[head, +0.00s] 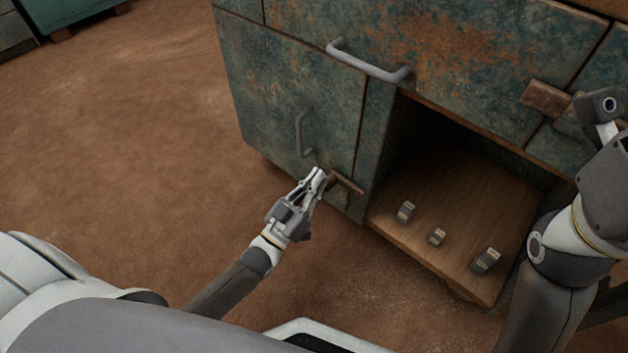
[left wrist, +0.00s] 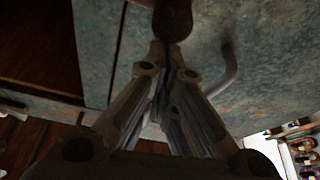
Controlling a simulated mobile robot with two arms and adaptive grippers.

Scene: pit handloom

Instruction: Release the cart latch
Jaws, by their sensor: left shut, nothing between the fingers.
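The cart is a worn teal cabinet. Its latch is probably the short brown bar (head: 347,184) low on the front, just right of the left door. The bar's end also shows at the top of the left wrist view (left wrist: 172,18). My left gripper (head: 319,174) is shut and empty, its fingertips beside the bar's left end. In the left wrist view the fingertips (left wrist: 166,48) are just below the bar's end; I cannot tell whether they touch it. My right arm stands at the right; its gripper fingers do not show.
A grey handle (head: 302,134) stands upright on the left door. A longer handle (head: 368,66) is on the drawer above. An open wooden shelf (head: 455,205) right of the bar holds 3 small metal blocks. Another brown block (head: 546,98) is at upper right. The brown floor at left is clear.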

